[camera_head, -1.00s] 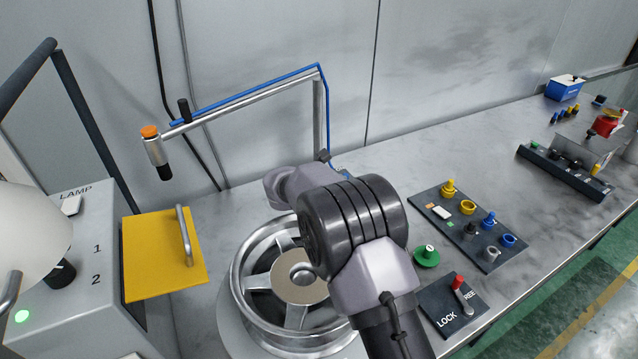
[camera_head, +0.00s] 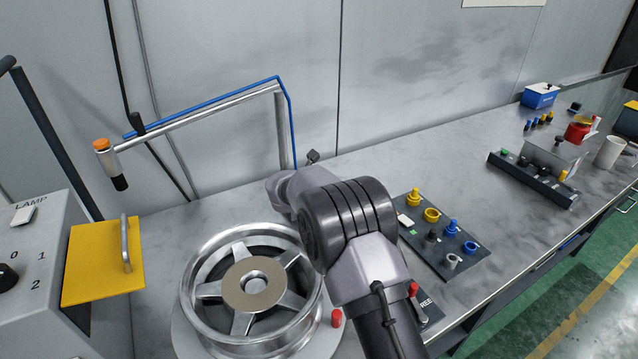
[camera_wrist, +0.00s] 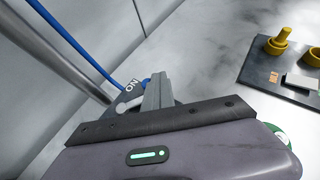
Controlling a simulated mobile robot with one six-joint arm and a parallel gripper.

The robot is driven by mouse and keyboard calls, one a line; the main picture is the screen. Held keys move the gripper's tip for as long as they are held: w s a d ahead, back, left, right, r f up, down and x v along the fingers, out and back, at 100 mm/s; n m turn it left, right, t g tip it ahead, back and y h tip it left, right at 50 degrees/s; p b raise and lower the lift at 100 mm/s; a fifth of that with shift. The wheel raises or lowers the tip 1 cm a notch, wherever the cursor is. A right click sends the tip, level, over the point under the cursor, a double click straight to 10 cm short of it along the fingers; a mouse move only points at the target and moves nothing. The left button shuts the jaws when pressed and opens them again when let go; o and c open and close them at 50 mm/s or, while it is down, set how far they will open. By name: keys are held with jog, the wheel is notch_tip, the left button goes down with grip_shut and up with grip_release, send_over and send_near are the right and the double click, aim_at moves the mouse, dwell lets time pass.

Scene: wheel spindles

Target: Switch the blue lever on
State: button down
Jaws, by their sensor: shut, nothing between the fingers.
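My gripper (camera_wrist: 157,88) is shut and empty in the wrist view, its fingertips at a dark plate (camera_wrist: 127,98) marked ON. A small blue part (camera_wrist: 147,82), which looks like a piece of the blue lever, shows just left of the fingertips. The fingers hide the rest of it, and I cannot tell whether they touch it or how the lever is set. In the head view my arm's wrist covers the gripper and the plate, near the foot of the metal pipe stand (camera_head: 281,130).
A blue hose (camera_head: 210,107) runs along the pipe stand; it also shows in the wrist view (camera_wrist: 78,47). A wheel rim (camera_head: 205,260) stands left of my arm. A panel of coloured knobs (camera_head: 440,240) lies to the right.

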jog(key=shift+w+d+n+y, duration=0.2)
jog(key=shift+w+n+y, duration=0.15)
jog(key=shift+n+y, duration=0.25)
jog(key=shift+a, duration=0.1)
dwell(0.7)
